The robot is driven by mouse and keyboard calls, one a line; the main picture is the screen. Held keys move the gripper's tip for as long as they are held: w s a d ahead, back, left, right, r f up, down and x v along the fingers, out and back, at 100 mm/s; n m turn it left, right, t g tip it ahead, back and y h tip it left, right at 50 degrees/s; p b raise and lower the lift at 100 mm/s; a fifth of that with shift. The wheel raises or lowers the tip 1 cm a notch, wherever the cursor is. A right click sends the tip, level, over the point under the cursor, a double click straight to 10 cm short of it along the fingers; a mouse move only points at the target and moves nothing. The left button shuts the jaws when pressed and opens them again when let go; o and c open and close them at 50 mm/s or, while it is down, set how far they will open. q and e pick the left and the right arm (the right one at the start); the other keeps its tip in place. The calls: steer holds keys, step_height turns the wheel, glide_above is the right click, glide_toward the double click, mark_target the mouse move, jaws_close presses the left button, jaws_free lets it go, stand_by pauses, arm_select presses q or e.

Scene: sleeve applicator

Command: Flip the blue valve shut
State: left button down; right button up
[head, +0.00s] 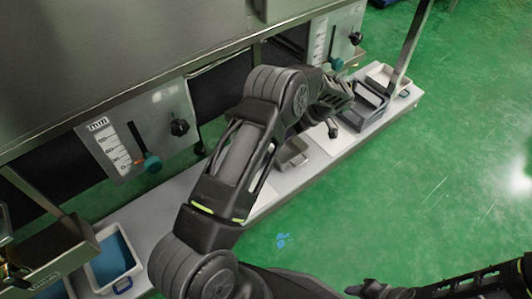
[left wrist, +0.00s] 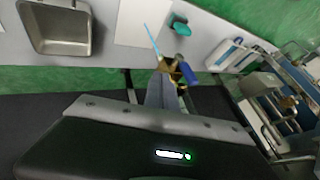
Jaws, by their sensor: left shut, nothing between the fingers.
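In the left wrist view a small brass valve (left wrist: 170,68) with a blue handle (left wrist: 188,74) lies just beyond my left gripper (left wrist: 163,82). The grey fingers are together and empty, with their tips close to the brass body. I cannot tell whether they touch it. In the head view my left arm crosses the middle of the picture. I cannot make out its fingertips or the valve clearly there. Part of my right arm shows at the bottom right of the head view, with what looks like its gripper (head: 374,290) at the lower edge; its jaws are unclear.
A metal tray (head: 292,152) and a white bin with blue contents (head: 135,258) stand on the long pale bench. A grey basket (head: 372,92) is near its far end. A panel (head: 112,147) with a lever, a teal knob (head: 152,162) and a black knob is left. Green floor is open at right.

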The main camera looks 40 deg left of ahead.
arm_select(q)
steer(key=shift+s+a+f+b, duration=0.1)
steer(key=shift+s+a+f, duration=0.3)
steer(key=shift+s, duration=0.4)
steer(key=shift+s+a+f+b, duration=0.1)
steer(key=shift+s+a+f, duration=0.3)
steer(key=shift+s, duration=0.45)
steer(key=shift+s+a+f+b, duration=0.1)
steer(key=shift+s+a+f, duration=0.2)
steer(key=shift+s+a, duration=0.35)
arm_select(e)
steer(key=shift+w+d+f, duration=0.1)
steer(key=shift+f, duration=0.35)
arm_select(q)
steer(key=shift+s+d, duration=0.1)
steer(key=shift+d, duration=0.05)
arm_select(e)
steer(key=shift+f, duration=0.1)
arm_select(q)
steer(key=shift+s+r+t, duration=0.1)
steer(key=shift+s+t, duration=0.1)
steer(key=shift+t, duration=0.1)
arm_select(e)
steer(key=shift+s+f, duration=0.15)
steer(key=shift+s, duration=0.4)
